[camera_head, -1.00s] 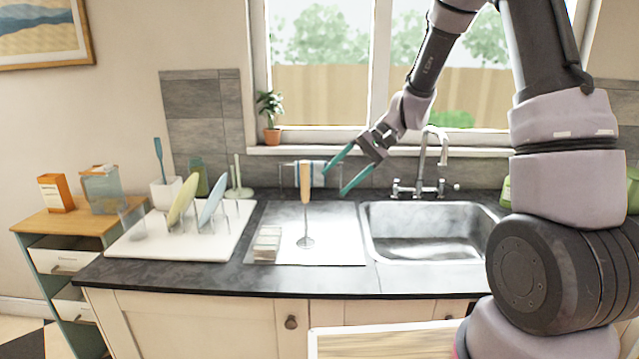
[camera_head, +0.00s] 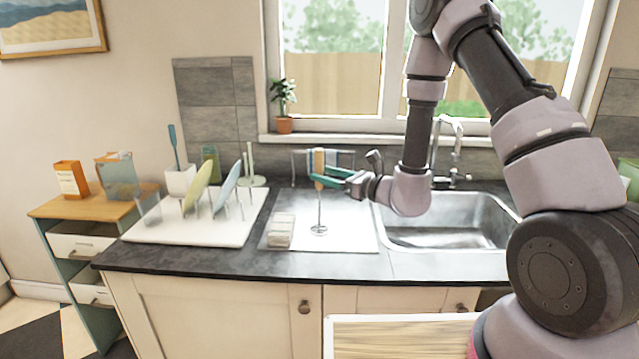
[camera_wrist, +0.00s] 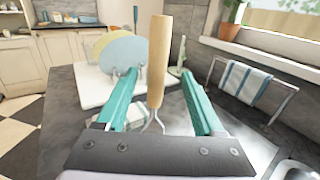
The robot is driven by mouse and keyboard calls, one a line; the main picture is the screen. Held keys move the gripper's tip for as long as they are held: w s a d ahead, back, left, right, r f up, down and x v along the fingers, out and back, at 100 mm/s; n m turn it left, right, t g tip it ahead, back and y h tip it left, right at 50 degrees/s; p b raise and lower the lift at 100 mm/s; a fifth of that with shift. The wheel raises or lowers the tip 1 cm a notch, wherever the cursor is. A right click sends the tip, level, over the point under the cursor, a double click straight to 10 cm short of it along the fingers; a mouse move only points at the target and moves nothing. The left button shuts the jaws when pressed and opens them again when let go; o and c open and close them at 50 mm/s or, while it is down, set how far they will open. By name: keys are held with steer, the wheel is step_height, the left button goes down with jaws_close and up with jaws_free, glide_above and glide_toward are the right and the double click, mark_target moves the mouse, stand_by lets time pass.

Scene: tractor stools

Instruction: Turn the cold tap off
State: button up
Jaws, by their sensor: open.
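The silver tap (camera_head: 456,140) stands behind the sink in the head view, with a curved spout and a handle (camera_head: 461,177) at its right. My arm covers the left part of its base, so I cannot tell which handle is cold or whether water runs. My gripper (camera_head: 321,176) is open, left of the tap and well apart from it. Its teal fingers are level with the wooden handle of an upright utensil. In the wrist view this handle (camera_wrist: 157,60) shows between the open fingers. I cannot tell whether they touch it.
A towel rail (camera_wrist: 255,87) stands by the wall. The sink (camera_head: 480,240) is below my forearm. A white draining board (camera_head: 190,232) with plates is at the left. A sponge-like block (camera_head: 281,229) lies near the utensil. A potted plant (camera_head: 284,105) is on the sill.

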steer(key=x, duration=0.5)
steer(key=shift+a+r, duration=0.25)
steer(key=shift+a, duration=0.15)
jaws_close()
